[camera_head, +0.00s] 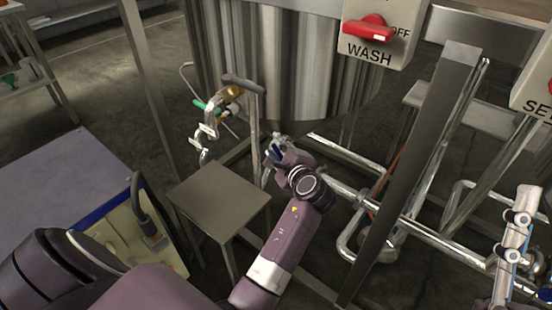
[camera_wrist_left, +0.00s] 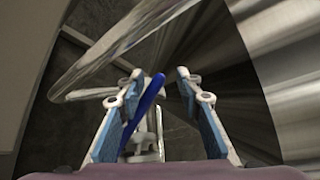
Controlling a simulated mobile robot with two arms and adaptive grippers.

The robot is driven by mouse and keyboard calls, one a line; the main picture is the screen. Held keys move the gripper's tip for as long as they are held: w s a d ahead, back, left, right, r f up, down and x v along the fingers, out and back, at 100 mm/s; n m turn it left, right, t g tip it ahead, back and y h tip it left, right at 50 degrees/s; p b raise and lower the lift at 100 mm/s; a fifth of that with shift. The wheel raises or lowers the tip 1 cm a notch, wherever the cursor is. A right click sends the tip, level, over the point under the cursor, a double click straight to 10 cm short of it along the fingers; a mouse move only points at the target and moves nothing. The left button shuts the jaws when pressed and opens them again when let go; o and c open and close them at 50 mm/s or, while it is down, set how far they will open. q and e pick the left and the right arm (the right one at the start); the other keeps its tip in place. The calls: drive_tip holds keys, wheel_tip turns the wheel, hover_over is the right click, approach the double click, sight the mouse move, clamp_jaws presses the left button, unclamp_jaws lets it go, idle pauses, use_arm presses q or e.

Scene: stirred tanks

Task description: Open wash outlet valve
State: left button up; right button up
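A valve with a long blue lever (camera_wrist_left: 146,108) shows in the left wrist view, its pale metal body (camera_wrist_left: 142,146) below. My left gripper (camera_wrist_left: 160,76) is open, with its blue-padded fingers apart on either side of the lever. The lever slants between them, closer to the left finger; no firm grip on it shows. In the head view my left gripper (camera_head: 274,150) is low beside the tank pipes, and its wrist partly hides the valve. Part of my right gripper (camera_head: 514,240) shows at the right edge; its opening cannot be judged.
A steel tank (camera_head: 290,60) stands behind the pipes. A WASH panel (camera_head: 378,50) carries a red switch (camera_head: 368,29). A slanted steel post (camera_head: 415,170) and pipework (camera_head: 350,160) lie right of my left arm. A small metal stand (camera_head: 218,198) is to its left.

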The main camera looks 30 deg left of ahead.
use_arm(q)
drive_tip(key=shift+w+r, duration=0.1)
drive_tip(key=shift+r, duration=0.35)
